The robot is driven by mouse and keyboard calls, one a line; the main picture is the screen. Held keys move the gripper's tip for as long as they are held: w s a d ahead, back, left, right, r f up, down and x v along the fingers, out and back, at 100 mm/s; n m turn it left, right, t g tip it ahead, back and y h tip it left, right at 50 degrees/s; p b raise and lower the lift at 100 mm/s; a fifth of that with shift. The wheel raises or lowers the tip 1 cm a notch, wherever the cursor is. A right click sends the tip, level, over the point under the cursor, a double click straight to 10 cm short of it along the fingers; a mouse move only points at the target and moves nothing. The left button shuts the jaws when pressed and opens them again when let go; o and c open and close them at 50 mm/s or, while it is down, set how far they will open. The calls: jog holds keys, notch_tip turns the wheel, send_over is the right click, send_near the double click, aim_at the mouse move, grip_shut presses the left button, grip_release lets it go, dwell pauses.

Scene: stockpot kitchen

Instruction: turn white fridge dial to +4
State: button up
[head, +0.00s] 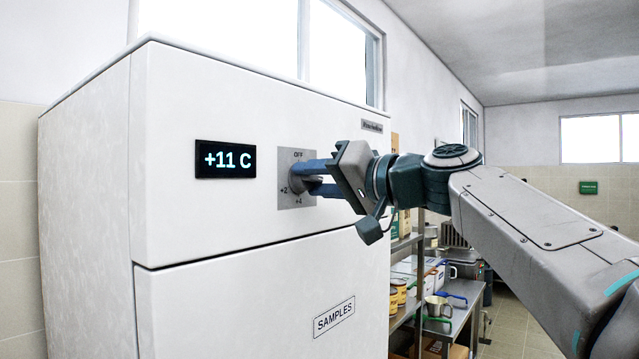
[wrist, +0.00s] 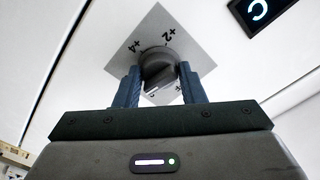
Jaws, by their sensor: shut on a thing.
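The white fridge (head: 230,255) stands at the left in the head view. Its dial (head: 294,182) sits on a grey plate on the upper front, marked OFF at the top, +2 at the left and +4 at the bottom. My gripper (head: 306,178) reaches in from the right, with its blue fingers on either side of the dial. In the wrist view the dark grey dial (wrist: 157,62) is between the two fingers, and my gripper (wrist: 161,72) is shut on it. I cannot tell which mark the dial points to. The fingers hide part of the plate.
A display (head: 225,159) left of the dial reads +11 C. A SAMPLES label (head: 334,316) is on the lower door. Metal shelves (head: 455,312) with pots and tins stand behind my arm, right of the fridge.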

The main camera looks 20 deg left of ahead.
jog(key=shift+s+r+m+p, duration=0.15)
jog(key=shift+m+p, duration=0.8)
jog(key=shift+m, duration=2.9)
jog(key=shift+w+r+m+p, duration=0.15)
jog(key=shift+m+p, duration=0.75)
jog(key=shift+m, duration=2.95)
jog(key=shift+s, duration=0.1)
jog(key=o, duration=1)
jog(key=shift+a, duration=0.15)
jog(key=shift+f, duration=0.1)
